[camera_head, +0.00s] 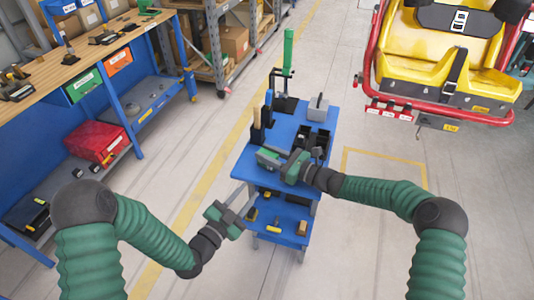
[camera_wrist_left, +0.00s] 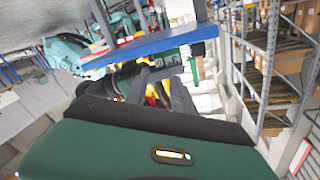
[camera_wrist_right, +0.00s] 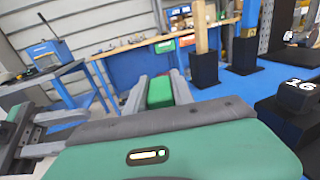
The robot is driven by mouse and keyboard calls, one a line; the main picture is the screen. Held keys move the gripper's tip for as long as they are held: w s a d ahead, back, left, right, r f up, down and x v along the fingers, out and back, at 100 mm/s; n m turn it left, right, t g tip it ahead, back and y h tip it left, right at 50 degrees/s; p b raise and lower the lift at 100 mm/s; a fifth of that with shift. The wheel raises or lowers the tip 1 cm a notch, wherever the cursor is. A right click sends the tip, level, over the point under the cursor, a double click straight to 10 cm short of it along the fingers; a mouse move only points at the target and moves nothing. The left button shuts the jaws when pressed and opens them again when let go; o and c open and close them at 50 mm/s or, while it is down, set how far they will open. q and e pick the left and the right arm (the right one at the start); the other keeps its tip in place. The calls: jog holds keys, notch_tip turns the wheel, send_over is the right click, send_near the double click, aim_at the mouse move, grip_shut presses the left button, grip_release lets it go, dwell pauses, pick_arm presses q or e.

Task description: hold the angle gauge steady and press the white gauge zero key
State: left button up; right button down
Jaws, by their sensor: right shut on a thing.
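My right gripper (camera_head: 268,157) is over the near left part of the blue cart's top. In the right wrist view its fingers are shut on a small green block-like thing (camera_wrist_right: 160,92), which looks like the angle gauge. Its face is turned away, and I cannot make out a white zero key in any view. My left gripper (camera_head: 240,203) is lower, left of the cart's near edge. Its two fingers are apart with nothing held between them; they also show in the left wrist view (camera_wrist_left: 160,92).
The blue cart (camera_head: 250,165) carries upright wooden pieces (camera_head: 258,125), a green post (camera_head: 288,52), a grey block with a handle (camera_head: 317,108) and black holders. Its lower shelf (camera_head: 285,222) holds small items. A yellow coaster seat (camera_head: 430,60) stands right, a workbench (camera_head: 90,55) left.

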aim_at(268, 168)
pick_arm(q)
jog(key=n, duration=0.2)
jog(key=shift+s+n, duration=0.25)
jog(key=shift+n, duration=0.05)
jog(key=c, duration=0.5)
jog(key=n, duration=0.3)
jog(key=shift+s+a, duration=0.1)
jog(key=shift+s, duration=0.1)
grip_shut()
jog(key=x, duration=0.8)
jog(key=shift+w, duration=0.3)
jog(key=shift+x, duration=0.8)
jog(key=shift+s, duration=0.15)
jog(key=v, duration=0.5)
jog(key=shift+s+a, duration=0.2)
jog(key=shift+s, duration=0.15)
dwell(1.0)
